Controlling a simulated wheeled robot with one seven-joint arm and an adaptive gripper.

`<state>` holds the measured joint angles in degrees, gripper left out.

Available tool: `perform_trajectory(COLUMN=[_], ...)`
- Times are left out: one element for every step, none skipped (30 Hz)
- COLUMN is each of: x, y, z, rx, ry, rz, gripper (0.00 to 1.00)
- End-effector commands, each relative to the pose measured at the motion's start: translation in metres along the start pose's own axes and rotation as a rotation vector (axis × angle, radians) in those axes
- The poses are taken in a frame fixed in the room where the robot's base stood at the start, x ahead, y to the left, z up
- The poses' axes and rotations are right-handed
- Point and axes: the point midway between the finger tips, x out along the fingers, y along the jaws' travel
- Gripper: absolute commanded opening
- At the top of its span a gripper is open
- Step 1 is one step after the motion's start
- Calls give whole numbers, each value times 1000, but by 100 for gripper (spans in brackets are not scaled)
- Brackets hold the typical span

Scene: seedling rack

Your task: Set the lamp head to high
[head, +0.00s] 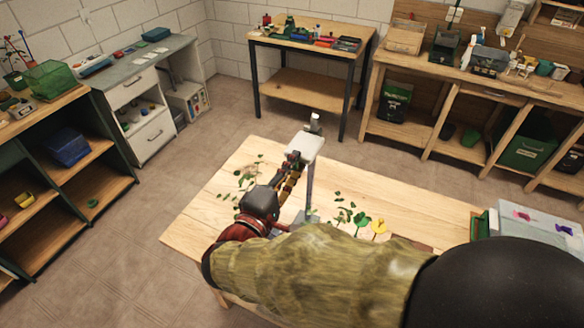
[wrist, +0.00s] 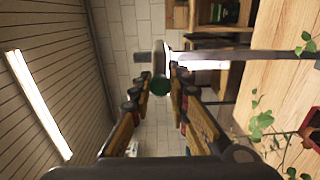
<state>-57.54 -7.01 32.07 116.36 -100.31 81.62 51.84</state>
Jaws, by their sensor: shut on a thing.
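The lamp head (head: 306,146), a pale flat panel, sits near the top of a grey upright post (head: 310,187) above the wooden table. In the wrist view the post (wrist: 215,55) runs sideways, and the lamp head's bright edge (wrist: 168,70) shows beyond my fingertips. My gripper (head: 294,158) is at the near edge of the lamp head. In the wrist view its fingers (wrist: 161,78) are shut on a dark green round knob (wrist: 160,85), seemingly part of the lamp head.
Leafy seedlings (head: 345,214) and a yellow flower (head: 380,227) stand on the wooden table (head: 420,208) near the post. More leaves (wrist: 262,122) are close to my gripper. A pale box (head: 535,225) is at the right.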

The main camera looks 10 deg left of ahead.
Motion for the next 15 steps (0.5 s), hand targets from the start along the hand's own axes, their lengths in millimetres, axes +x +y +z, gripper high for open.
perform_trajectory(x=[0,0,0,0,0,0,0,0,0,0,0,0,0,0,0], y=[5,5,5,6,6,6,6,6,5,5,5,4,4,4,4], z=[-1,-1,-1,-1,-1,-1,-1,-1,-1,-1,-1,-1,-1,-1,-1], rx=[7,8,9,9,9,10,9,9,9,9,8,8,8,7,7], ry=[0,0,0,0,0,0,0,0,0,0,0,0,0,0,0], rz=[7,7,7,8,8,8,8,7,7,7,6,6,6,6,5], gripper=[0,0,0,18,20,22,24,26,28,30,32,34,36,36,36])
